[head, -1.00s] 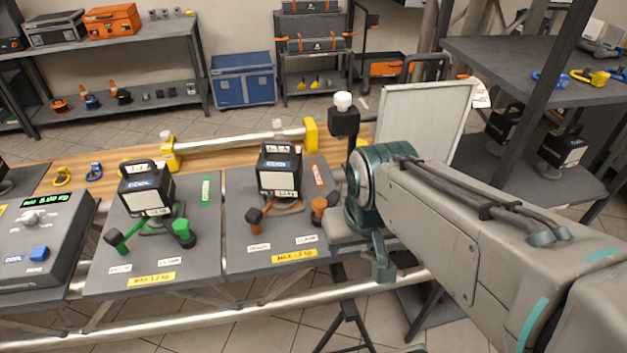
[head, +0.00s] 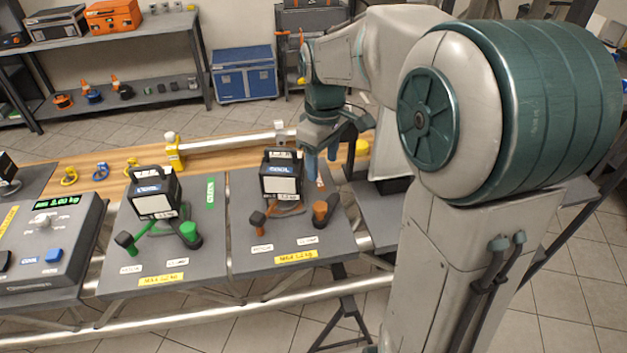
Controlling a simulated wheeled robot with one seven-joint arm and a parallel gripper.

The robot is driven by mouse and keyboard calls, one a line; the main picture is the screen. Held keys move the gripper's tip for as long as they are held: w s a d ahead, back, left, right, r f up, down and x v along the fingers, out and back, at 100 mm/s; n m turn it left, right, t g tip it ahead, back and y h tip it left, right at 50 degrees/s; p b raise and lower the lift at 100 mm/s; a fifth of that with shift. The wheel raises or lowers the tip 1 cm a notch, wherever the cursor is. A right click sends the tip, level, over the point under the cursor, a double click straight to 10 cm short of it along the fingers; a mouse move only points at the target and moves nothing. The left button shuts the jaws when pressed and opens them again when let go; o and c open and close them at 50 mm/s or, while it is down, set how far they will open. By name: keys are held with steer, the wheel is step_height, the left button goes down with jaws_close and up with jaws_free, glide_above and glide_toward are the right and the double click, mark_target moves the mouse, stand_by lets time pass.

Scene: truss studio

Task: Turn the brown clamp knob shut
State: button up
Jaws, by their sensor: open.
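The brown clamp knob (head: 322,212) stands at the front right of the middle grey panel (head: 285,238), on a dark round base. A small white label lies in front of it, too small to read. A darker brown-black knob (head: 257,222) is at the panel's front left, on a brown arm. My gripper (head: 321,168) points down above the back right of this panel, behind and above the brown knob. Its teal fingers are apart and empty, and do not appear to touch the knob. My arm hides the area to the right.
A black-framed box (head: 281,178) stands on the middle panel, left of the gripper. A grey scale console (head: 45,235) sits at far left. A silver rail (head: 230,143) runs behind the panels.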

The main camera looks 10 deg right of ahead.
mark_target(320, 205)
steer(key=f, duration=0.9)
steer(key=f+p, duration=0.1)
steer(key=f, duration=0.3)
steer(key=shift+w+f, duration=0.4)
jaws_close()
steer(key=shift+a+n, duration=0.15)
steer(key=shift+n, duration=0.15)
